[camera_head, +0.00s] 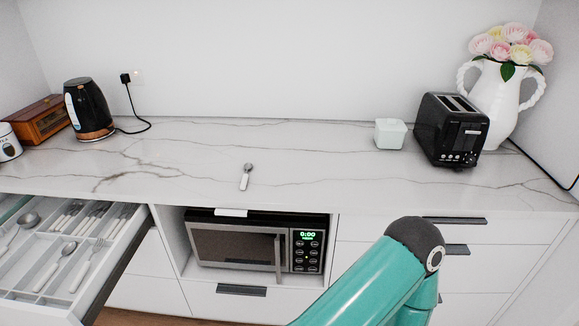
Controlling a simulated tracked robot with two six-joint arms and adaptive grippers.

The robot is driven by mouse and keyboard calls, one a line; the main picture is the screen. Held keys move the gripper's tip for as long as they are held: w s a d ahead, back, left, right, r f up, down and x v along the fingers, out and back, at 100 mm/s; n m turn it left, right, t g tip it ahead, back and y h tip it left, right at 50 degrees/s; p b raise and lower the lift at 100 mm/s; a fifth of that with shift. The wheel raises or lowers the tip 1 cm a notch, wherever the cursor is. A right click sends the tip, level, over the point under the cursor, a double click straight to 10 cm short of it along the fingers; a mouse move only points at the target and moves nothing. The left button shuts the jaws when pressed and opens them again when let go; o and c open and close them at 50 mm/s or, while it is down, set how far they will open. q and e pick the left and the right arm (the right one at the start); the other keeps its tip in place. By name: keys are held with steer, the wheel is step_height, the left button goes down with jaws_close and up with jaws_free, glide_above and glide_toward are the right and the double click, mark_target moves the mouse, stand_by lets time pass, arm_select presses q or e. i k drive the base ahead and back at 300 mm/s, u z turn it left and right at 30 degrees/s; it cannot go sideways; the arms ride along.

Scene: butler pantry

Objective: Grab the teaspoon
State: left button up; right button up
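A small teaspoon (246,177) lies alone on the white marble counter (310,170), left of the picture's middle and above the microwave. Its bowl points toward the back wall and its handle toward the front edge. A teal link of my arm with a dark rounded joint enters from the bottom right, in front of the drawers. Neither of my grippers shows in the head view, and nothing touches the teaspoon.
An open cutlery drawer (110,268) juts out at the lower left. A microwave (255,246) sits under the counter. A kettle (89,108) and wooden box (38,120) stand left; a white dish (390,133), toaster (451,130) and flower vase (497,100) stand right. The counter's middle is clear.

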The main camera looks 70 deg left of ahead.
mark_target(248, 165)
steer(key=z, duration=0.15)
steer(key=i, duration=1.2)
steer(key=u, duration=2.25)
steer(key=i, duration=0.15)
steer(key=u, duration=1.85)
steer(key=k, duration=0.4)
steer(key=u, duration=0.4)
steer(key=i, duration=1.45)
steer(key=z, duration=0.3)
